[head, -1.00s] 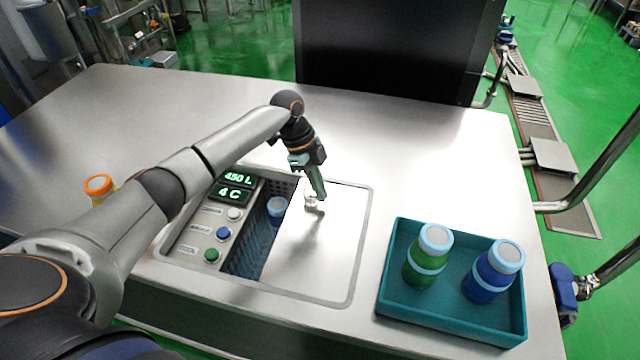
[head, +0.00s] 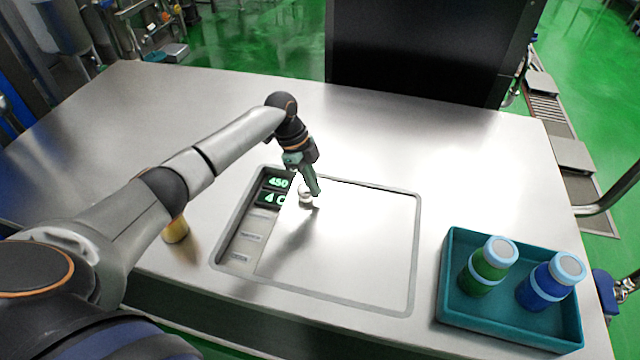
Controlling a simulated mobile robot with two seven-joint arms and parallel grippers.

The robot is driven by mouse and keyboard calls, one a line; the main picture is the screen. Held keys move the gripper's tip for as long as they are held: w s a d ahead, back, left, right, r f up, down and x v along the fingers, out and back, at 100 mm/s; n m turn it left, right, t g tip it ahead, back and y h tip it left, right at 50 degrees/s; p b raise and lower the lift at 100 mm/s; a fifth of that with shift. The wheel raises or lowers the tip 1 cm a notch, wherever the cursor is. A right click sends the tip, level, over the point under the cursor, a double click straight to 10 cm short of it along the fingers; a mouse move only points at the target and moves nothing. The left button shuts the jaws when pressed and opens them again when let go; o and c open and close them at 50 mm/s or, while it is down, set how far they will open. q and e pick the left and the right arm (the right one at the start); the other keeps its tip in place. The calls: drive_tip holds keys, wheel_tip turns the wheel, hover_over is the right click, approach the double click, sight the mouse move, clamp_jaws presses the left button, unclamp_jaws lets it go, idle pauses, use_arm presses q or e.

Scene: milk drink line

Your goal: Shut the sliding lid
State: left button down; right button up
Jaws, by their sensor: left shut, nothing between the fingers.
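The sliding lid (head: 350,250) is a flat bright metal plate in a grey-framed recess in the counter. A small round knob (head: 305,196) stands near its far left part. The lid covers the well, and neither the opening nor the bottle inside shows. Its left edge lies over part of the control panel (head: 246,240), hiding the buttons. My left gripper (head: 315,191) is shut and empty, pointing down with its fingertips at the right side of the knob. Whether they touch it is hard to tell. My right gripper is not in view.
A teal tray (head: 450,285) at the right holds a green bottle (head: 487,270) and a blue bottle (head: 547,285). A yellowish bottle (head: 176,231) stands left of the recess, partly behind my arm. A large dark box (head: 430,50) stands behind. The counter's far left is clear.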

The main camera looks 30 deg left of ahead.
use_arm(q)
drive_tip(key=s+a, duration=0.1)
drive_tip(key=a, duration=0.6)
drive_tip(key=s+a, duration=0.1)
drive_tip(key=a, duration=0.2)
drive_tip(key=shift+s+a+f, duration=0.1)
drive_tip(key=shift+s+a, duration=0.05)
drive_tip(key=shift+s, duration=0.2)
drive_tip(key=shift+s+a, duration=0.15)
drive_tip(key=shift+a, duration=0.45)
drive_tip(key=shift+a+b, duration=0.25)
drive_tip(key=shift+b, duration=0.05)
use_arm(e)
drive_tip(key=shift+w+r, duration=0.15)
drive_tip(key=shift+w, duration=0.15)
